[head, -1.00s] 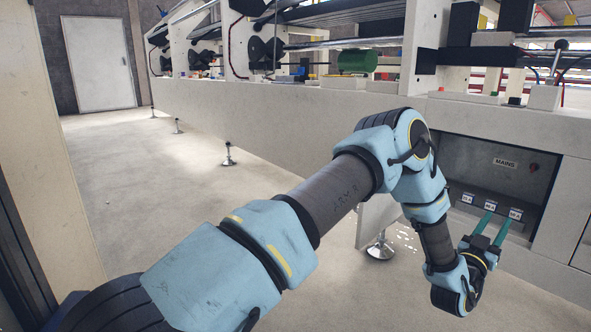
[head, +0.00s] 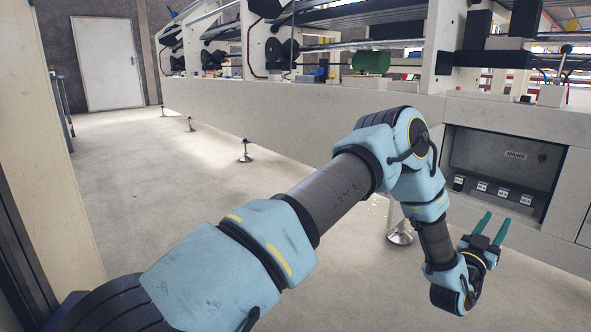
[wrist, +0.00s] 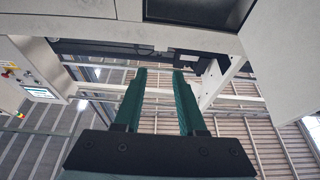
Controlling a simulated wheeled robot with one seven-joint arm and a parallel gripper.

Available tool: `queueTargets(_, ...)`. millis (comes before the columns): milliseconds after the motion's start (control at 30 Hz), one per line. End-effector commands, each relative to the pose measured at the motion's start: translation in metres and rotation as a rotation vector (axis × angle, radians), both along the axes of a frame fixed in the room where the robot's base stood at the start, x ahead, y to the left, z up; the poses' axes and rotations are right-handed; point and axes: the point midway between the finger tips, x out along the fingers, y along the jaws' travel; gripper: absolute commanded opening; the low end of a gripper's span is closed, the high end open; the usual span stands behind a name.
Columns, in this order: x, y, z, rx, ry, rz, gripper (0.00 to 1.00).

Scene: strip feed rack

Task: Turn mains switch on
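The label MAINS (head: 515,155) is on the grey back panel of a recess in the long cream machine, at the right of the head view. A small dark red round part (head: 542,158) sits beside the label. Below it is a row of several small labelled switches (head: 502,192); their on or off positions are too small to tell. My gripper (head: 493,226) is in front of and below the recess, its two green fingers pointing up and apart, with nothing between them. The wrist view shows the empty fingers (wrist: 160,78) too.
The machine's cream front (head: 330,118) runs along the aisle, with a foot (head: 400,232) near my arm. A cream wall (head: 45,150) stands close on the left. The floor (head: 170,190) between is clear, back to a white door (head: 107,62).

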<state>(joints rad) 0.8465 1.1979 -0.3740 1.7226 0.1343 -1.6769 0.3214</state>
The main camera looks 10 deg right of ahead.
Motion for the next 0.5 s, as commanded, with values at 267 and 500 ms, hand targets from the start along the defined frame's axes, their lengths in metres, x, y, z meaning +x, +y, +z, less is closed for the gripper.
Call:
queueTargets(267,0.033,0.013,0.015,0.101,0.034,0.008,0.4)
queueTargets(500,0.074,0.042,0.028,0.247,0.101,0.027,0.4)
